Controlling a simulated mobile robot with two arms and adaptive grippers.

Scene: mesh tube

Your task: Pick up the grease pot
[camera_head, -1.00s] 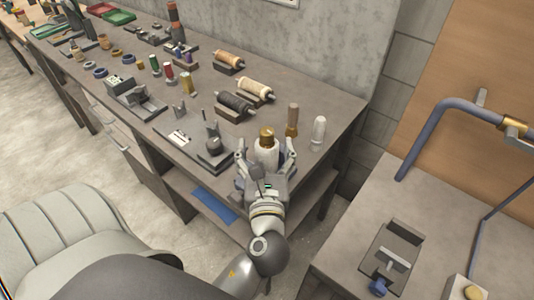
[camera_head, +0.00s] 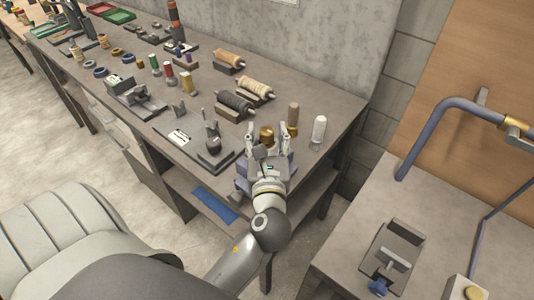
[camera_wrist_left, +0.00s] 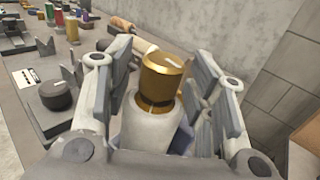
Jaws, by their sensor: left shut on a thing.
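The grease pot, a pale pot with a brass cap (camera_head: 267,132), stands upright at the front edge of the bench, near its right end. In the left wrist view the pot's cap and pale body (camera_wrist_left: 152,125) sit between the fingers. My left gripper (camera_head: 268,139) reaches it from the front and is shut on it, one finger on each side. In the head view the gripper hides most of the body. I cannot tell whether its base touches the bench. My right gripper is not in view.
A brown-topped bottle (camera_head: 293,117) and a white-topped bottle (camera_head: 319,130) stand close on the right. A dark pot on a plate (camera_head: 212,146) is on the left. Thread rolls (camera_head: 236,102) lie behind. A second table (camera_head: 345,245) is at the lower right.

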